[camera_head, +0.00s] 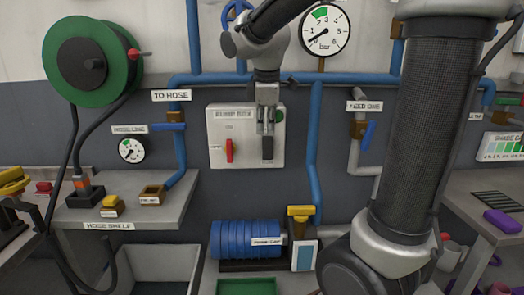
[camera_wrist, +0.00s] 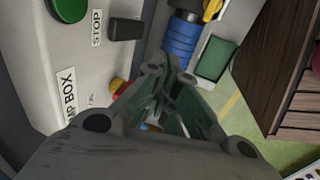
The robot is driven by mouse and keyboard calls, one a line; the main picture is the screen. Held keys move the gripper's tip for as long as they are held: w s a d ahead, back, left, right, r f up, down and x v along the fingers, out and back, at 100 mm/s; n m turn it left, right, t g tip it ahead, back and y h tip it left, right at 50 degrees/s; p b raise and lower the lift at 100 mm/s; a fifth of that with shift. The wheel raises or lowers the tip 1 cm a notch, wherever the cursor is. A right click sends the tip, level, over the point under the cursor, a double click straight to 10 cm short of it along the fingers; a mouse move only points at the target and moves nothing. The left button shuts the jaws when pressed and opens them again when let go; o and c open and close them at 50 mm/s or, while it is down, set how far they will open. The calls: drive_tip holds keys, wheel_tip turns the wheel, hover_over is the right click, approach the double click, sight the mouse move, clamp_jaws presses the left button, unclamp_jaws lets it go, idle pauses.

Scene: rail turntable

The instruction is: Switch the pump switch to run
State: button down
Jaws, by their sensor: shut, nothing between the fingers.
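The pump box (camera_head: 215,125) is a pale box on the wall with a red lever (camera_head: 229,150) at its left and a black lever (camera_head: 267,148) at its right. A green round button or lamp (camera_head: 279,115) sits at its upper right. In the wrist view the black lever (camera_wrist: 125,29) stands out beside a STOP label (camera_wrist: 97,28). My gripper (camera_head: 266,128) is in front of the box's right half, just above the black lever in the head view. It is shut and empty; the wrist view shows its fingers (camera_wrist: 165,78) together, apart from the black lever. A RUN label cannot be made out.
Blue pipes (camera_head: 315,150) run beside the box. A gauge (camera_head: 325,30) hangs above. Below are a blue ribbed cylinder (camera_head: 232,240) and a yellow-handled valve (camera_head: 300,212). A hose shelf (camera_head: 125,215) stands left. The wall below the box is clear.

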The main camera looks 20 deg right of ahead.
sight(264, 150)
idle(0.3)
drive_tip(key=shift+w+d+f, duration=0.45)
drive_tip(key=shift+w+f, duration=0.6)
drive_tip(key=shift+f, duration=0.65)
drive_tip(key=shift+w+d+f, duration=0.5)
drive_tip(key=shift+w+f, duration=0.55)
drive_tip(key=shift+f, duration=0.7)
drive_tip(key=shift+w+d+f, duration=0.45)
drive_tip(key=shift+w+f, duration=0.6)
drive_tip(key=shift+f, duration=0.65)
drive_tip(key=shift+w+d+f, duration=0.1)
drive_tip(key=shift+w+f, duration=0.25)
drive_tip(key=shift+f, duration=0.05)
drive_tip(key=shift+r, duration=0.1)
